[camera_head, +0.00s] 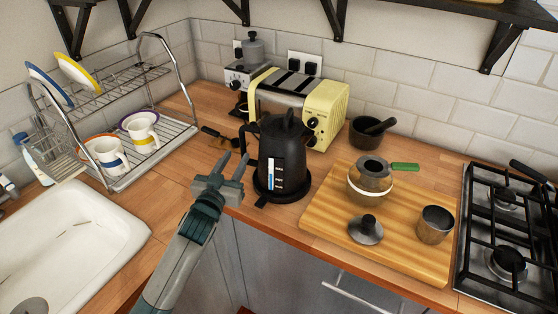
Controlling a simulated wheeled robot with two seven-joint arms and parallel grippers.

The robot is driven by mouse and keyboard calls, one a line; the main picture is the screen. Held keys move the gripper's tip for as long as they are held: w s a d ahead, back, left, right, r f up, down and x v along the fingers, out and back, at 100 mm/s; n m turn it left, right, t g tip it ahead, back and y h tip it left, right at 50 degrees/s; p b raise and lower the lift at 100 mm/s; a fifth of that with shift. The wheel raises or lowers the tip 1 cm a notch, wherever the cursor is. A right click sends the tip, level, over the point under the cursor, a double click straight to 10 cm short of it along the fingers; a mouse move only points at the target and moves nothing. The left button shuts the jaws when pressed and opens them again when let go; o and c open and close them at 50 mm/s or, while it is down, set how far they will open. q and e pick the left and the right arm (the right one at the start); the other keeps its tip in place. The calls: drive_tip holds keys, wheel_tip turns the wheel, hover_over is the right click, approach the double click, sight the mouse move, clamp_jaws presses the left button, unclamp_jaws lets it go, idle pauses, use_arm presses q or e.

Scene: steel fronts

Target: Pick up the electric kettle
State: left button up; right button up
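The black electric kettle (284,152) stands upright on its round black base (283,190) near the counter's front edge, in the middle of the head view. A light water-level strip shows on its front. My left gripper (234,160) is just left of the kettle, its two fingers spread apart and pointing up and away from me. It is open and looks empty. Whether a finger touches the kettle or its handle is hard to tell. My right gripper is not in view.
A yellow toaster (325,114) stands close behind the kettle. A wooden board (415,255) with a pot, lid and cup lies to the right, beside a gas hob (506,230). A dish rack (150,165) and white sink (75,235) are left. Shelves overhang above.

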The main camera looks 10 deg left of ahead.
sight(242, 150)
use_arm(q)
drive_tip(key=shift+w, duration=0.2)
drive_tip(key=shift+w+d+r+p, duration=0.2)
drive_tip(key=shift+w+p, duration=0.15)
drive_tip(key=shift+w, duration=0.25)
drive_tip(key=shift+w+d+r+p, duration=0.15)
drive_tip(key=shift+w+p, duration=0.25)
drive_tip(key=shift+w, duration=0.2)
drive_tip(key=shift+w+d+r+p, duration=0.1)
drive_tip(key=shift+w+d+p, duration=0.1)
drive_tip(key=shift+w+p, duration=0.3)
drive_tip(key=shift+w+d+f, duration=0.1)
drive_tip(key=shift+w+f, duration=0.1)
drive_tip(key=shift+w, duration=0.65)
clamp_jaws()
drive_tip(key=shift+r, duration=0.3)
